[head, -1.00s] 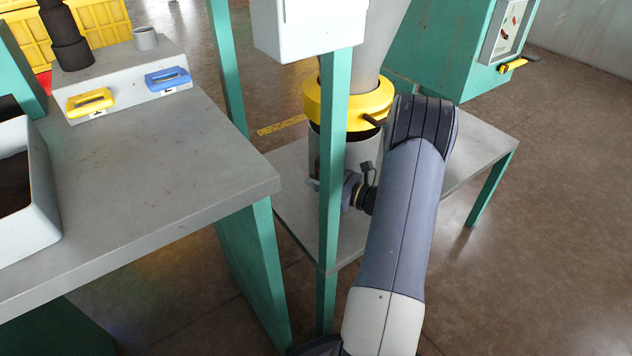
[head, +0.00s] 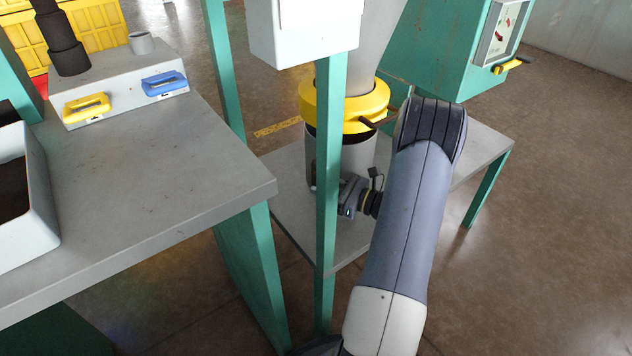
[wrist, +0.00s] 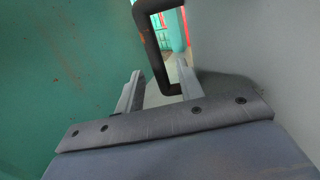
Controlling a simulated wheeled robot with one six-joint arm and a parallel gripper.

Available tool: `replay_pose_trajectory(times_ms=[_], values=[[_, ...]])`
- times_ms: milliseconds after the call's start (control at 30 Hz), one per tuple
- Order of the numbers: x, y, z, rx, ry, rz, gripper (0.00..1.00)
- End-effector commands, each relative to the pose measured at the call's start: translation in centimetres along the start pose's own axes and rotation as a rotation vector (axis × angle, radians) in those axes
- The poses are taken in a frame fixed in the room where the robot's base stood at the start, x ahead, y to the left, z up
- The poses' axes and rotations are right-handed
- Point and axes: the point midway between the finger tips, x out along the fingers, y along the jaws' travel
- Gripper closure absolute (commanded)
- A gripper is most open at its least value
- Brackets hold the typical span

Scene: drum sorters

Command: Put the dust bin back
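The dust bin (head: 356,153) is a grey cylinder on the low grey table, directly under the yellow ring (head: 345,104) of the grey pipe. A green post partly hides it in the head view. Its dark handle (wrist: 150,50) shows in the wrist view, beside a grey curved wall on the right. My gripper (head: 330,188) is low at the near side of the bin, its fingers mostly hidden by the post. In the wrist view the gripper (wrist: 158,88) has its fingers apart, with the lower end of the handle between or just beyond them; contact cannot be told.
A green post (head: 328,200) stands close in front of my gripper, under a white box (head: 305,30). A dark lever (head: 376,123) sticks out of the yellow ring. A larger grey table (head: 150,190) is at left. Open floor (head: 540,200) lies at right.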

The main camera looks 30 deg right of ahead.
Motion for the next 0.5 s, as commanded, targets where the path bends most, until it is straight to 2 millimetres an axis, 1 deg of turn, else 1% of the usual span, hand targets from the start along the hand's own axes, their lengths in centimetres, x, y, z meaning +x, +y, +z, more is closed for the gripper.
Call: replay_pose_trajectory(times_ms=[33, 100, 300, 400, 500], values=[[-1.3, -0.1, 0.2, 0.002, 0.0, -0.006, 0.64], [-2.9, -0.1, 0.2, 0.002, 0.0, -0.006, 0.64], [-6.7, -0.1, 0.2, 0.001, -0.001, -0.005, 0.64], [-8.0, -0.1, 0.1, 0.001, 0.0, -0.004, 0.64], [-8.8, -0.1, 0.1, 0.001, -0.001, -0.002, 0.64]])
